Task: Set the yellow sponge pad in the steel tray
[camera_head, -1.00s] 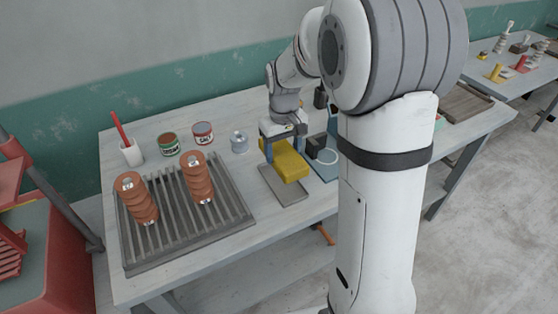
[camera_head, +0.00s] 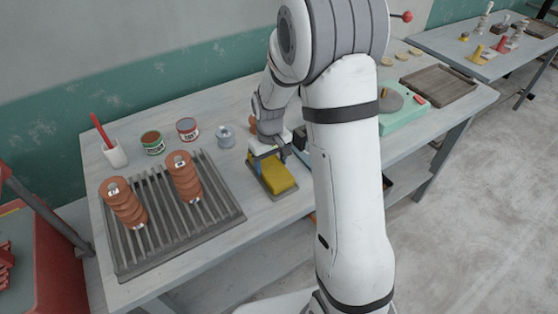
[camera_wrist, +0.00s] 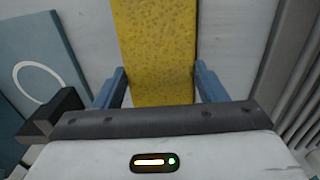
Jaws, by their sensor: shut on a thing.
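The yellow sponge pad (camera_head: 277,177) is a rectangular block in the middle of the bench. My gripper (camera_head: 267,163) is shut on it from above, near its back end. In the wrist view the pad (camera_wrist: 155,50) lies between the two blue fingers.
A slatted rack (camera_head: 150,255) with two stacks of brown discs stands left of the tray.

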